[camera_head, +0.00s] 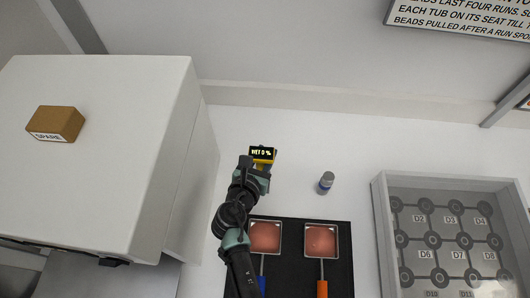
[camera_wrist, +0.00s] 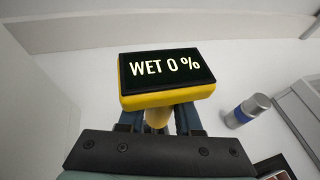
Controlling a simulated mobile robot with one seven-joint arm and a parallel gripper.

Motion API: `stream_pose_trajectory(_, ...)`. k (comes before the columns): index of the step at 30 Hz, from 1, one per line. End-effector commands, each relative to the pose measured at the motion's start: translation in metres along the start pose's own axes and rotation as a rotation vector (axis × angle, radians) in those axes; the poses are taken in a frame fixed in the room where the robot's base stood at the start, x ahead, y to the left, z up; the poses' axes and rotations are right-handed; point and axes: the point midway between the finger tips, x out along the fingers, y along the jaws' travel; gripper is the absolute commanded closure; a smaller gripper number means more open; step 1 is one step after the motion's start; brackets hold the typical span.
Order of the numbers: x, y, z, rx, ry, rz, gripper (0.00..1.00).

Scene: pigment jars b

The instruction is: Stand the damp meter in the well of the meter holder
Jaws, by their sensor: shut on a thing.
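The damp meter (camera_head: 262,153) is yellow with a black display reading "WET 0 %". My gripper (camera_head: 261,168) is shut on the meter's narrow yellow part below the display. In the wrist view the meter (camera_wrist: 167,76) faces me, with the fingers of my gripper (camera_wrist: 158,120) on both sides of its yellow stem. The meter's lower end is hidden behind the gripper, so I cannot tell whether it touches anything. I cannot make out the meter holder or its well in either view.
A grey-blue jar (camera_head: 326,182) stands right of the meter. A black mat (camera_head: 286,265) bears two square pans of pink material. A walled tray (camera_head: 383,205) with labelled round seats is at the right. A large white box (camera_head: 110,180) with a brown "SPARE" block (camera_head: 56,122) on it is at the left.

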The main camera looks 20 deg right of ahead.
Motion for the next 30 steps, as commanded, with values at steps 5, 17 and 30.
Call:
stream_pose_trajectory(5, 0.002, 0.000, -0.005, 0.000, -0.001, 0.001, 1.00)
stream_pose_trajectory(17, 0.006, 0.000, -0.014, 0.000, -0.001, 0.001, 1.00)
stream_pose_trajectory(30, 0.010, 0.000, -0.024, 0.000, 0.000, 0.001, 1.00)
